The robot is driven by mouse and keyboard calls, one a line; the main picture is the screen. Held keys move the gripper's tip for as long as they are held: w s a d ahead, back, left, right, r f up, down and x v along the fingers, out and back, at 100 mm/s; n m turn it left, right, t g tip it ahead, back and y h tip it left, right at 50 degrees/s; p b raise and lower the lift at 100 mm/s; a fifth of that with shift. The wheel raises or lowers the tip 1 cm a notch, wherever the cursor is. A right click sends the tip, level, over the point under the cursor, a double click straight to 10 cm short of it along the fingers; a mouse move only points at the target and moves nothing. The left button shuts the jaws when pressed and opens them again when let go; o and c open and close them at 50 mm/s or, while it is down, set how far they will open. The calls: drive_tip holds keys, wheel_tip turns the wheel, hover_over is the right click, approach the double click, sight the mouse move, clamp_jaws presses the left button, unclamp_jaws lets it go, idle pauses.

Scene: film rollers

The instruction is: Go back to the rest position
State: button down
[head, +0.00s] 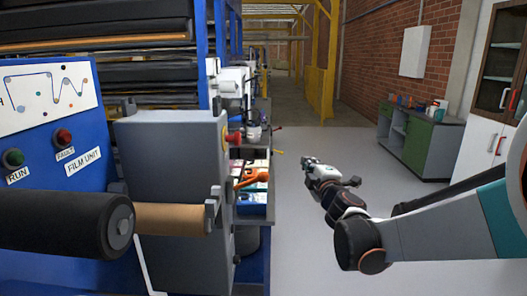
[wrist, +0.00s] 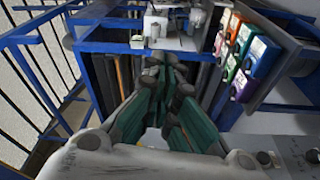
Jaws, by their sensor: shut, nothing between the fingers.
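My gripper (head: 307,161) shows small in the head view, at the far end of my outstretched arm. It is over the open grey floor, just right of the blue machine and its side shelf. In the wrist view, my gripper (wrist: 168,76) has dark and teal fingers that point away from the camera. The fingers are close together, shut, with nothing held. No object touches the gripper in either view.
The blue film unit (head: 62,128) stands at left, with a black roller (head: 65,223) jutting out in front. A shelf with an orange tool (head: 251,181) lies near the arm. Coloured boxes (wrist: 245,60) are at right in the wrist view. Floor (head: 325,258) is clear below.

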drive_tip(key=s+d+m+g+h, duration=0.2)
drive_tip(key=s+d+m+h, duration=0.1)
drive_tip(key=s+d+m, duration=0.4)
drive_tip(key=s+d+m+g+h, duration=0.25)
drive_tip(key=s+m, duration=0.25)
drive_tip(key=s, duration=0.5)
drive_tip(key=s+a+f+m+g+y, duration=0.1)
drive_tip(key=s+f+m+g, duration=0.1)
drive_tip(key=s+f, duration=0.2)
drive_tip(key=s+a+f+m+g+y, duration=0.1)
drive_tip(key=s+f, duration=0.3)
drive_tip(key=s, duration=0.7)
drive_tip(key=s+a+f+m+g+y, duration=0.1)
drive_tip(key=s+f+m+g, duration=0.1)
drive_tip(key=s, duration=0.5)
wheel_tip(320, 180, down, 3)
drive_tip(key=shift+s+a+r+m+g, duration=0.1)
drive_tip(key=shift+s+a+m+g, duration=0.25)
drive_tip(key=shift+g, duration=0.5)
drive_tip(key=shift+d, duration=0.1)
